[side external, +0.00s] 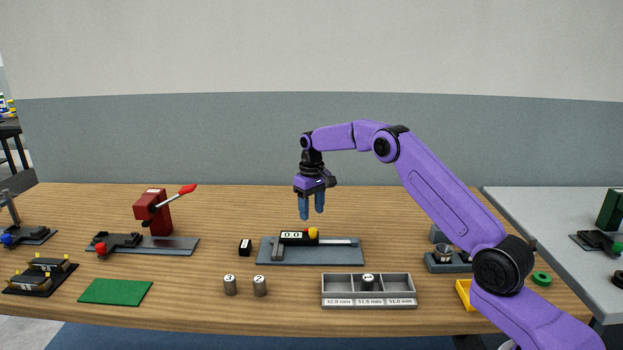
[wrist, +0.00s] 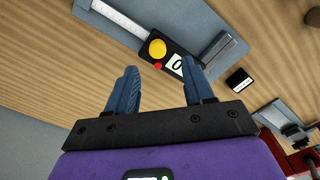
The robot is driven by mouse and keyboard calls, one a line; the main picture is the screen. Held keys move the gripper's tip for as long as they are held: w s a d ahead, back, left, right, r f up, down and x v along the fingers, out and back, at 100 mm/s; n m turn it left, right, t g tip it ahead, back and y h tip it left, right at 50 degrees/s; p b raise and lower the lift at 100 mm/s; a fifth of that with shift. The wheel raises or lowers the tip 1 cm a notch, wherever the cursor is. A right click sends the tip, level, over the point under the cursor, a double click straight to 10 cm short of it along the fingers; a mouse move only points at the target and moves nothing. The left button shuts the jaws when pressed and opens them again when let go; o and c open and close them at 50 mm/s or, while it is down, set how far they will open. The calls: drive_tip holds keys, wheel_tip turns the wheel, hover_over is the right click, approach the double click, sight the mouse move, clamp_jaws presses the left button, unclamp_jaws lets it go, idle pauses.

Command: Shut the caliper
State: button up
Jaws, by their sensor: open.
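The caliper lies on a grey base plate (side external: 340,258) in the middle of the table. Its slider (side external: 298,238) carries a display that appears to read 0.0 and a yellow knob (side external: 313,233). The slider sits at the left end of the pale scale, close to the fixed jaw (side external: 277,248). I cannot tell whether the jaws touch. In the wrist view the yellow knob (wrist: 156,48), a small red button (wrist: 157,66) and the fixed jaw (wrist: 217,50) show; a finger hides part of the display. My gripper (side external: 312,214) is open and empty above the slider, apart from it.
A tray (side external: 368,303) with a cylinder marked 1 (side external: 368,282) stands in front. Two more cylinders (side external: 230,285) (side external: 260,286) and a small black block (side external: 245,247) are left of it. A red lever press (side external: 158,212) and green mat (side external: 115,292) lie further left.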

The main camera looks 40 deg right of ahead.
wheel_tip(320, 180, up, 10)
drive_tip(key=shift+r, duration=0.2)
idle(0.3)
